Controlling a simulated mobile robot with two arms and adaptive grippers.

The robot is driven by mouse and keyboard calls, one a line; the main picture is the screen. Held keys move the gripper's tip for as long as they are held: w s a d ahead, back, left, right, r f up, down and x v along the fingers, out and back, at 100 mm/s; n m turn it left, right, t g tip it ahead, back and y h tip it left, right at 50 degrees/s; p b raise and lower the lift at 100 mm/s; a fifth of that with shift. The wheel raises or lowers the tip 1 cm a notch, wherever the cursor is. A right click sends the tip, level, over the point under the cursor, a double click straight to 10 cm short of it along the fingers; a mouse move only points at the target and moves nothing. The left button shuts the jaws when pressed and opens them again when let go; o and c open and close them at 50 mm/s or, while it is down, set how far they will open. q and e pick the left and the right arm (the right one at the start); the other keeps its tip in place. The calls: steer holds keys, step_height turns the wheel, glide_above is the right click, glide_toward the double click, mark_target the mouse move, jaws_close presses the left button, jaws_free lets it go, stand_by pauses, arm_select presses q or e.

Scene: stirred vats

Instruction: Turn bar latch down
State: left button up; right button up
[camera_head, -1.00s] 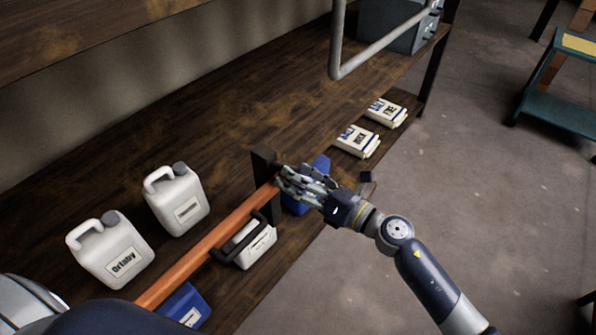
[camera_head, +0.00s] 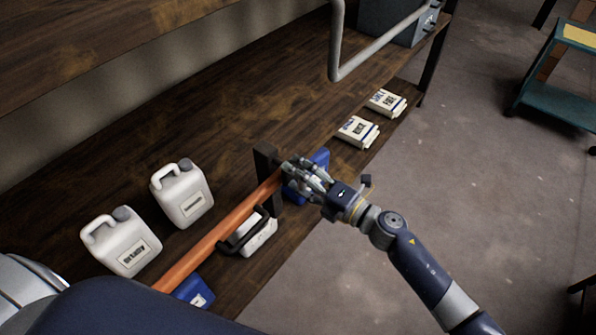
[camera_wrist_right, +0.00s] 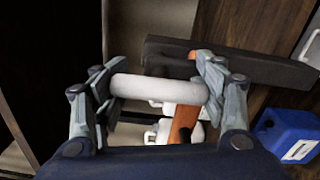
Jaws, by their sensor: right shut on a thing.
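The bar latch is a long orange bar (camera_head: 222,232) running slanted from the lower left up to a dark bracket (camera_head: 267,172). In the right wrist view a pale round handle (camera_wrist_right: 158,88) lies across between my fingers, with the orange bar (camera_wrist_right: 184,122) and dark bracket (camera_wrist_right: 225,64) behind it. My right gripper (camera_head: 292,172) is at the bar's upper right end, beside the bracket, and is shut on the handle. Its fingers hide that end in the head view. My left gripper is not in view.
White jugs (camera_head: 181,194) (camera_head: 122,243) stand on the wooden shelf (camera_head: 200,120) behind the bar. A grey pipe frame (camera_head: 385,52) hangs above.

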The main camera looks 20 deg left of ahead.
stand_by(0.5)
steer(key=o, duration=1.1)
steer(key=shift+w+d, duration=0.1)
steer(key=shift+d, duration=0.1)
steer(key=shift+s+d+f, duration=0.1)
steer(key=shift+s+d, duration=0.1)
steer(key=shift+d, duration=0.1)
steer(key=v, duration=1.1)
steer(key=shift+d, duration=0.1)
